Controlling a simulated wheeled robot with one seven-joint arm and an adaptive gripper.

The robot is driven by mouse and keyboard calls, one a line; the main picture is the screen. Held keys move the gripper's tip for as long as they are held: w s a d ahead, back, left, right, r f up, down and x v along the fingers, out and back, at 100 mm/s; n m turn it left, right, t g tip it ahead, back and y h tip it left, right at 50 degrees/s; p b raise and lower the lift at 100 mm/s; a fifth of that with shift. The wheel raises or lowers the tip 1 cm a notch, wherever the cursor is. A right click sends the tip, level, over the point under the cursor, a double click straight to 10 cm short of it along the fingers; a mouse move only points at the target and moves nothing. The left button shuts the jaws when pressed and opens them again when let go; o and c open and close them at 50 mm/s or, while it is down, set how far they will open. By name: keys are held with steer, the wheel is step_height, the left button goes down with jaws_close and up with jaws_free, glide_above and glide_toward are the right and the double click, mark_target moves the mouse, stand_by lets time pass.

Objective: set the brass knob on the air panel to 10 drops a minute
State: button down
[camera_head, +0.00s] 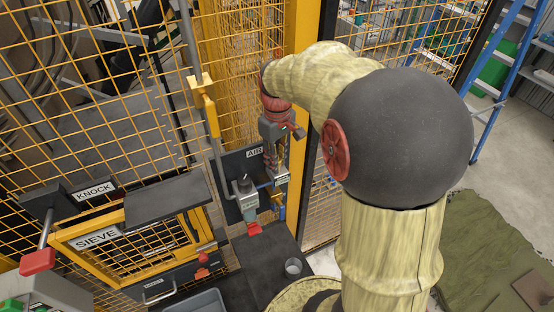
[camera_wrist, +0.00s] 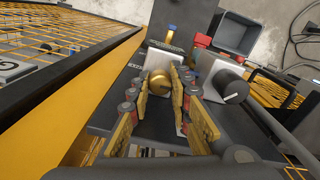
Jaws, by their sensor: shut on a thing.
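The brass knob (camera_wrist: 158,83) shows in the wrist view as a rounded gold piece. My gripper (camera_wrist: 161,92), with yellow-padded jaws, is shut on it, one jaw on each side. In the head view my gripper (camera_head: 273,172) is at the dark panel labelled AIR (camera_head: 236,163). The knob is hidden there behind my gripper. No drop rate can be read in either view.
Left of my gripper stands a grey fitting with a black top (camera_head: 246,186) and a red end (camera_head: 254,229). A black dial with a white mark (camera_wrist: 233,87) is close to the right jaw. Yellow mesh fencing (camera_head: 100,120), a yellow post (camera_head: 301,30) and the SIEVE hatch (camera_head: 97,238) surround the panel.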

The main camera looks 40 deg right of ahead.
steer(key=m, duration=0.6)
steer(key=shift+m+p, duration=0.3)
stand_by(0.4)
steer(key=c, duration=1.6)
jaws_free()
step_height(320, 180, up, 12)
